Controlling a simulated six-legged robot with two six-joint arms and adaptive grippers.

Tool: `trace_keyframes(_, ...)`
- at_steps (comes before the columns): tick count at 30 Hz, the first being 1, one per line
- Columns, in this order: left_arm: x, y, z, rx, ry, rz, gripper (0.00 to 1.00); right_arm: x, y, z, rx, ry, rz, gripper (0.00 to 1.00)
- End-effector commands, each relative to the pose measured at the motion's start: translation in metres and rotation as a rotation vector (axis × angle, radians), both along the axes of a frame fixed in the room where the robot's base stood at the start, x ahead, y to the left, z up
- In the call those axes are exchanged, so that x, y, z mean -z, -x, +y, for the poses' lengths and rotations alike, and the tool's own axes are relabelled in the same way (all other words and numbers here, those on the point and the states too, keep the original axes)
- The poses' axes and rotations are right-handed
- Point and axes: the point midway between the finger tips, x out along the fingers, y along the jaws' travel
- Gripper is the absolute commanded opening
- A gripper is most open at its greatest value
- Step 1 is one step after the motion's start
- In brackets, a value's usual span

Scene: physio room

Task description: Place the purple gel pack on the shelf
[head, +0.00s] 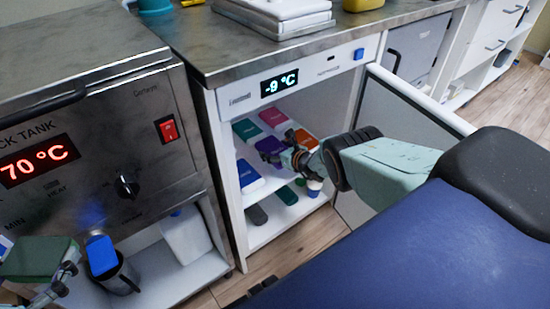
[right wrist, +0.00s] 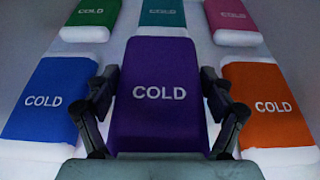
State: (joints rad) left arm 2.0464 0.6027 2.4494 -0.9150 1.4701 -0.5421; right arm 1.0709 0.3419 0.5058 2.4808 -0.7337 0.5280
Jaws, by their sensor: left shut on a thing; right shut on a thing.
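The purple gel pack (right wrist: 160,85), marked COLD, is between the fingers of my right gripper (right wrist: 160,108) in the right wrist view. In the head view, my right gripper (head: 292,152) is inside the open freezer and shut on the purple pack (head: 268,145). The pack is over the upper white shelf (head: 268,184), in the gap between the blue pack (right wrist: 43,98) and the orange pack (right wrist: 268,100). I cannot tell whether it touches the shelf. My left gripper (head: 66,278) is shut on a dark green pack (head: 38,258) at lower left.
Behind the purple pack lie green (right wrist: 87,20), teal (right wrist: 165,12) and pink (right wrist: 232,14) packs. The freezer door (head: 400,110) stands open at right. A blue padded couch (head: 420,250) fills the lower right. A metal container (head: 120,278) with a blue object stands near my left gripper.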

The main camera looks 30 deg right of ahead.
Motion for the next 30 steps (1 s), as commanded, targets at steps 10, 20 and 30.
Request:
trace_keyframes(10,0.023,-0.001,0.0,0.0,0.0,0.0,0.78,0.027,-0.001,0.001,0.0,0.0,-0.001,0.39)
trace_keyframes(20,0.022,-0.001,0.0,0.0,0.0,0.0,0.78,0.027,0.0,0.0,0.0,-0.001,0.001,0.99)
trace_keyframes(30,0.022,-0.001,0.0,0.0,0.0,0.0,0.78,0.027,0.0,0.0,0.0,-0.001,0.001,1.0)
